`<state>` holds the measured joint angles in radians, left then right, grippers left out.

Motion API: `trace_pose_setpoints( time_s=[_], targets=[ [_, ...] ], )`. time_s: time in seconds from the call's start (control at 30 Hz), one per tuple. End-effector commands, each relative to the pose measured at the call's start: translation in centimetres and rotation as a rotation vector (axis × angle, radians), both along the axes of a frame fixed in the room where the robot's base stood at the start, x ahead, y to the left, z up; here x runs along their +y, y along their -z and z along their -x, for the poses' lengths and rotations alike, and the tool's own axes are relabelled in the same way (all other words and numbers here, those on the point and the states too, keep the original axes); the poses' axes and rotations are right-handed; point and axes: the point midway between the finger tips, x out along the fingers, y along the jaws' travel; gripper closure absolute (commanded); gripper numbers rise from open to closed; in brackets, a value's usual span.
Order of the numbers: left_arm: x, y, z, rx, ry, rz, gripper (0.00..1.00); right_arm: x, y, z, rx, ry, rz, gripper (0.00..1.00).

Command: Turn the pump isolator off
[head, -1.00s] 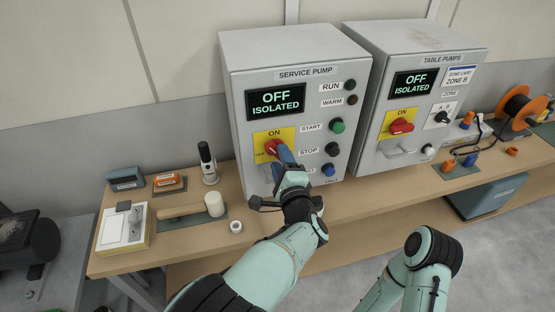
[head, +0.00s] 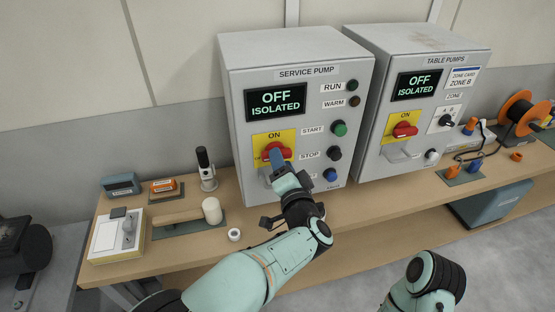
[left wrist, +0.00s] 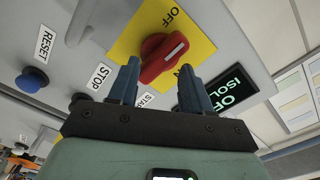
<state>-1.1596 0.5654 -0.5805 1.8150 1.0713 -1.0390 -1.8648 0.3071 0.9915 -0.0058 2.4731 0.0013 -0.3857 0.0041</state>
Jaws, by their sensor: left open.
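The service pump panel (head: 345,65) is a grey box with a lit display (head: 276,101) reading OFF ISOLATED. Its red rotary handle (head: 283,151) sits on a yellow plate marked ON; in the left wrist view the handle (left wrist: 158,60) is slanted relative to the picture, with the OFF marking also showing. My left gripper (head: 277,156) is just in front of this handle, partly hiding its lower part. In the left wrist view its blue fingers (left wrist: 162,88) are apart, with the handle beyond the gap; contact is unclear. My right gripper is out of view.
The table pumps panel (head: 470,80) stands to the right, with its own red handle (head: 405,130) and OFF ISOLATED display. START, STOP and RESET buttons lie beside the service handle. A mallet (head: 210,210) and a white box (head: 115,238) lie on the bench at left.

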Motion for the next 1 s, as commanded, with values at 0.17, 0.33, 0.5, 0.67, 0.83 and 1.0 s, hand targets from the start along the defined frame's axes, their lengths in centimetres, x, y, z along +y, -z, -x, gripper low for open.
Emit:
trace_pose_setpoints(
  time_s=[0.17,0.33,0.5,0.67,0.83,1.0],
  targets=[
    [0.9,-1.1,1.1,-0.023,-0.026,-0.002,0.47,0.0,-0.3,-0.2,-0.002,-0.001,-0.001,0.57],
    [0.2,-0.9,3.6,-0.021,-0.026,-0.001,0.47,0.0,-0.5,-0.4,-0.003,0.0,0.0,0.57],
    [-0.4,-0.6,5.5,-0.019,-0.024,0.0,0.47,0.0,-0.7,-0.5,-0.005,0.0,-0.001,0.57],
    [-0.6,-0.5,5.9,-0.017,-0.023,-0.001,0.47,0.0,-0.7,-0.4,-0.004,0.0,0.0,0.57],
    [-0.7,-0.5,5.9,-0.017,-0.021,-0.001,0.47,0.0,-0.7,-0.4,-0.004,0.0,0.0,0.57],
    [-0.7,-0.5,5.9,-0.016,-0.021,-0.002,0.47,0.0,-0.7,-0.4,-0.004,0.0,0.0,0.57]
  ],
)
